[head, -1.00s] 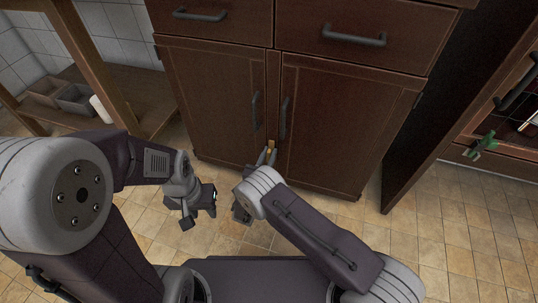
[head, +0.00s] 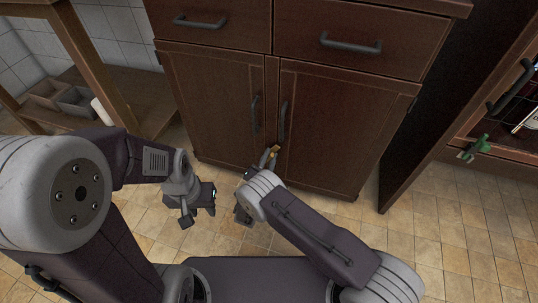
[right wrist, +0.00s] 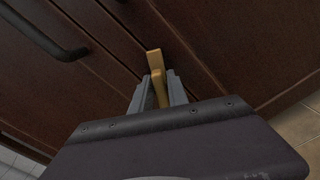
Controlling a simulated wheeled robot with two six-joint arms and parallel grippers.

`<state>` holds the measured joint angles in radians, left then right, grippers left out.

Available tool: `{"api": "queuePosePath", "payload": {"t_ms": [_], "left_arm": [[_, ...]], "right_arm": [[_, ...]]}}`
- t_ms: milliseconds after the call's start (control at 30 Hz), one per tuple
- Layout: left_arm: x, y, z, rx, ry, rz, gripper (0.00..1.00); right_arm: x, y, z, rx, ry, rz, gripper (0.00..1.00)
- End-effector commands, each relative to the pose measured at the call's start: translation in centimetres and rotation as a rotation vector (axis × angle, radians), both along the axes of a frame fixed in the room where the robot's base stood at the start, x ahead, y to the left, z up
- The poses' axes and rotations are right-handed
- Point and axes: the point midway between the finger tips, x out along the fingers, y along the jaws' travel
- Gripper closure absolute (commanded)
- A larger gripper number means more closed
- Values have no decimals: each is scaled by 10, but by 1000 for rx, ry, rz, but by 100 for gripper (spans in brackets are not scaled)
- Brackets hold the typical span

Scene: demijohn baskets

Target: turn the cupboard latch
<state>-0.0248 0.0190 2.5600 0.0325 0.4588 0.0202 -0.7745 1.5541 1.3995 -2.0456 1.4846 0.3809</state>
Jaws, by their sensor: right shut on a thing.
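The latch (head: 275,150) is a small yellow-brown bar low on the cupboard's two doors, near the seam between them, below the handles. In the head view it leans to the right. My right gripper (head: 268,161) is at the latch. In the right wrist view the latch (right wrist: 154,57) stands up from between the grey fingers (right wrist: 159,92), which are shut on it. The fingers hide part of it. My left gripper (head: 199,210) is open and empty, apart from the cupboard, to the left of my right gripper.
The cupboard's left door (head: 215,100) and right door (head: 335,130) are shut, with dark bar handles close above my right gripper. A dark upright panel (head: 440,110) stands to the right. A wooden shelf unit (head: 140,95) is at the left. Tiled floor (head: 440,240) is clear at right.

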Motion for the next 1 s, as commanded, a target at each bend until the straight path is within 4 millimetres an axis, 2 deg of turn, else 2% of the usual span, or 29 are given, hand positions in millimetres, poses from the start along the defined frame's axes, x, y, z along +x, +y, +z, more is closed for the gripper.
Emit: {"api": "queuePosePath", "payload": {"t_ms": [700,1000], "left_arm": [[0,0,26,0,0,0,64],[0,0,33,0,0,0,64]], "right_arm": [[-2,-4,-6,635,-203,1,100],[-3,-5,-9,842,-270,0,100]]}}
